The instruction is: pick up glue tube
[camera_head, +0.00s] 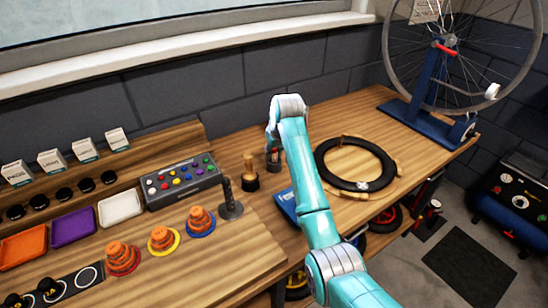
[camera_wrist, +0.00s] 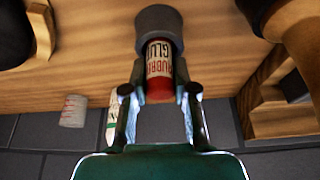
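The glue tube (camera_wrist: 160,62) is red with a white label reading "RUBBER GLUE" in the wrist view. In the head view my gripper (camera_head: 273,137) points down over the bench. The tube (camera_head: 273,157) is small there and partly hidden by the fingers.
A brush in a dark holder (camera_head: 250,172) stands just left of my gripper. A black tyre ring (camera_head: 347,184) lies to the right, with a blue box (camera_head: 286,205) in front. A button panel (camera_head: 182,180) and a dark upright post (camera_head: 229,200) stand left.

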